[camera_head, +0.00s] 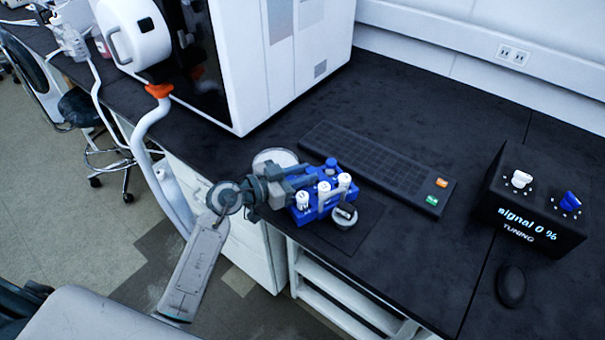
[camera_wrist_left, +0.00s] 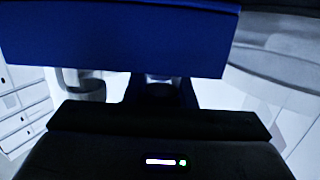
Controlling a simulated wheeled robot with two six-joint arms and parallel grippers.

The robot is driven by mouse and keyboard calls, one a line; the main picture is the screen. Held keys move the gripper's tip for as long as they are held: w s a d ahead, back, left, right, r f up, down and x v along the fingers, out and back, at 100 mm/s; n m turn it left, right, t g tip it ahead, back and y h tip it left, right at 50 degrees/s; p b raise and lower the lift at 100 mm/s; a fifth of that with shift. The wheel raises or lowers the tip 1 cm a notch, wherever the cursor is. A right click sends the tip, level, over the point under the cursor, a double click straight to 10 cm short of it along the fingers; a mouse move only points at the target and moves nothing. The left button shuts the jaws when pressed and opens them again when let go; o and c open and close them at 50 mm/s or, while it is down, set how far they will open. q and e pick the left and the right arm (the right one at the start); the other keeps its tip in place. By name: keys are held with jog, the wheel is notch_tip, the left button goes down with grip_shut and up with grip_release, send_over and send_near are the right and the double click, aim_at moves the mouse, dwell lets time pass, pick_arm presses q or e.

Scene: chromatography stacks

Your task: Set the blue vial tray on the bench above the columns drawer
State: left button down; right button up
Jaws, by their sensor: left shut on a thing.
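The blue vial tray (camera_head: 302,216) with several white-capped vials is at the front edge of the black bench (camera_head: 420,270), near the middle of the head view. My left gripper (camera_head: 300,184) is shut on it from the left. In the left wrist view the tray (camera_wrist_left: 120,38) fills the top as a broad blue face, close to the gripper. I cannot tell whether the tray touches the bench or hangs just above it. White drawer fronts (camera_head: 247,256) show below the bench edge; no drawer label is readable. My right gripper is not in view.
A dark square mat (camera_head: 365,228) lies beside the tray. Behind are a black keyboard-like panel (camera_head: 375,165) and a large white instrument (camera_head: 285,60). A tuning box (camera_head: 530,205) and black mouse (camera_head: 511,286) stand to the right.

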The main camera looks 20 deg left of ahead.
pick_arm(q)
jog(key=c, duration=1.2)
grip_release()
